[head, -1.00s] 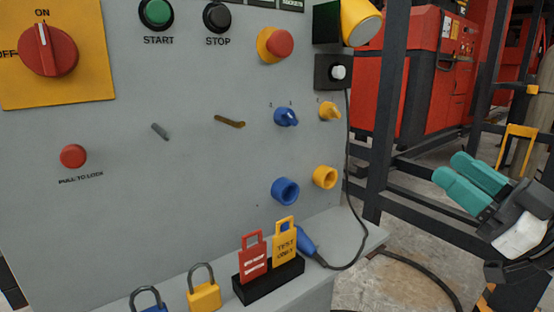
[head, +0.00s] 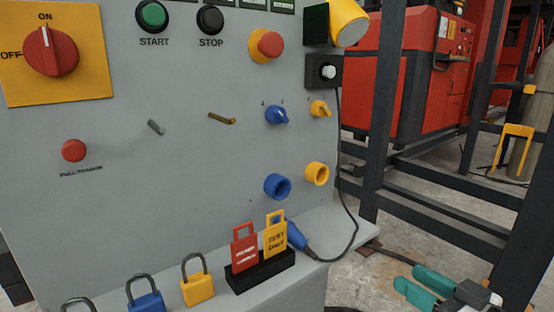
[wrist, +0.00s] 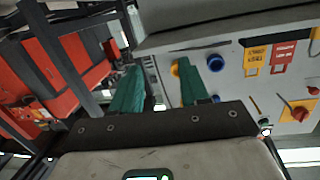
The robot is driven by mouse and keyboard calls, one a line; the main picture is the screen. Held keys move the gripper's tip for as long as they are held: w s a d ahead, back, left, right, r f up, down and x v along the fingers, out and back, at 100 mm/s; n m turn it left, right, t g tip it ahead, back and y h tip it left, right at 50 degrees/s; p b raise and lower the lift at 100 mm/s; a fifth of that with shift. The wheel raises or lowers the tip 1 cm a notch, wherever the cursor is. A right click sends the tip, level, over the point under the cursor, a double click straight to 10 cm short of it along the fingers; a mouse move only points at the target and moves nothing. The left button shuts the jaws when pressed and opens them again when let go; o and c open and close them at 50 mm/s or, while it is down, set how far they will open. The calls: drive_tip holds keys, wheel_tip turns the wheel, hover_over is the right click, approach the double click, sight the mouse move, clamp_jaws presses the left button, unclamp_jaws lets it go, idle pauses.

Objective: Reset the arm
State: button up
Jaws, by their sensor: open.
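My gripper (head: 423,288) has two teal fingers and is low at the right of the head view, right of the grey control panel's shelf and apart from it. Its fingers are spread with nothing between them. In the wrist view the gripper (wrist: 163,85) shows the two teal fingers apart, with the grey panel (wrist: 258,82) behind, appearing upside down. In the head view the panel (head: 180,190) fills the left and middle.
The panel carries a red rotary switch (head: 50,51), buttons, and blue and yellow sockets. Padlocks and a tag holder (head: 262,275) stand on its shelf. A blue plug (head: 298,240) lies there with its cable. Dark metal posts (head: 391,110) and a red machine (head: 428,60) stand at right.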

drive_tip(key=s+f+m+g+h, duration=0.25)
drive_tip(key=s+f, duration=0.35)
drive_tip(key=f, duration=0.4)
drive_tip(key=s+f+m+g+h, duration=0.15)
drive_tip(key=s+f+g, duration=0.35)
drive_tip(key=f, duration=0.6)
drive_tip(key=s+d+f+m+g+h, duration=0.1)
drive_tip(key=s+f+g, duration=0.15)
drive_tip(key=s, duration=0.45)
drive_tip(key=s+d+f+g+h, duration=0.1)
drive_tip(key=s+f+g+h, duration=0.1)
drive_tip(key=s+f, duration=0.35)
drive_tip(key=s+d+f+m+g+h, duration=0.1)
drive_tip(key=s+d+f+g, duration=0.1)
drive_tip(key=s, duration=0.6)
wheel_tip(320, 180, up, 34)
drive_tip(key=p, duration=3.3)
drive_tip(key=shift+w+a+f+p, duration=0.25)
drive_tip(key=shift+w+a+p, duration=0.05)
drive_tip(key=shift+w+p, duration=0.1)
